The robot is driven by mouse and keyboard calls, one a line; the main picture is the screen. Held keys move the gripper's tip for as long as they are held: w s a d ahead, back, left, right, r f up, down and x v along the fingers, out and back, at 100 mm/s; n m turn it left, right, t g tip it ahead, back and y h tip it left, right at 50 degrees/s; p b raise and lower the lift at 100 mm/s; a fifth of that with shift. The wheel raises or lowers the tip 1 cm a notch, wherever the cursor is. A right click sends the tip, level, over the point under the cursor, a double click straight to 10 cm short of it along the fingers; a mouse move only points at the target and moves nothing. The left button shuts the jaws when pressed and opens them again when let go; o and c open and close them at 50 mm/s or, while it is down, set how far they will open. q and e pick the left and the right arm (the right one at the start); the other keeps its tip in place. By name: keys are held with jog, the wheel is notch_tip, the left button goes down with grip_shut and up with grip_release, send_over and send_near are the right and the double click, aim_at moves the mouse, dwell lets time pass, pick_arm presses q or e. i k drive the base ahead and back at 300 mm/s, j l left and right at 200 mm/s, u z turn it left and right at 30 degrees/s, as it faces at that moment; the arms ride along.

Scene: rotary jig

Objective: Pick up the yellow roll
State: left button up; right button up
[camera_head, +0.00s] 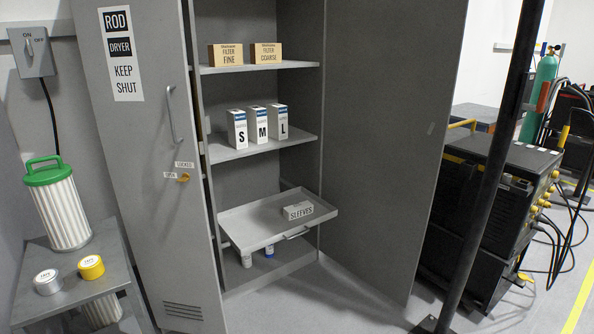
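The yellow roll (91,267) lies flat on the top of a small grey stand (95,250) at the lower left. It has a white label on its top. A grey-white roll (48,281) of similar shape lies just to its left, apart from it. Neither of my grippers is in view.
A filter canister with a green lid (62,205) stands behind the rolls. The grey cabinet (160,180) is open, with boxes on its shelves and a pulled-out tray (250,228). A dark post (489,170) and black machine (500,190) stand at right.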

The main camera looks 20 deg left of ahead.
aim_at(92, 267)
jog(key=i+u, duration=0.45)
jog(key=i+l+u, duration=0.2)
jog(key=u, duration=0.25)
jog(key=i+l+u, duration=0.3)
jog(key=u, duration=0.15)
